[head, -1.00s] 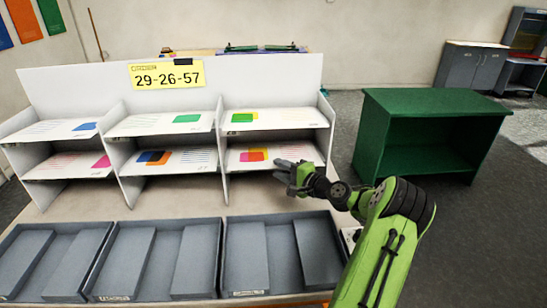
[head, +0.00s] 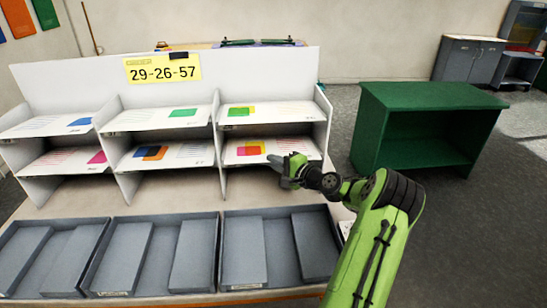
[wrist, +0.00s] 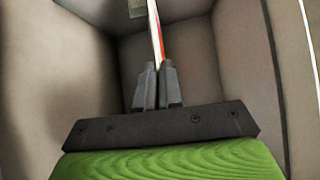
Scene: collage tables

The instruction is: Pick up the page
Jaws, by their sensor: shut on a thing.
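In the wrist view, my gripper (wrist: 157,70) is shut on the page (wrist: 155,35), which shows edge-on as a thin white strip with a red-orange patch between the fingertips. The far part of the page is hidden in the wrist view.
Other printed pages lie in the other compartments of the white shelf (head: 60,80). A yellow sign (head: 163,68) reads 29-26-57. Grey trays, including the right one (head: 280,212), stand in front. A green cabinet (head: 425,96) stands to the right, with open floor around it.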

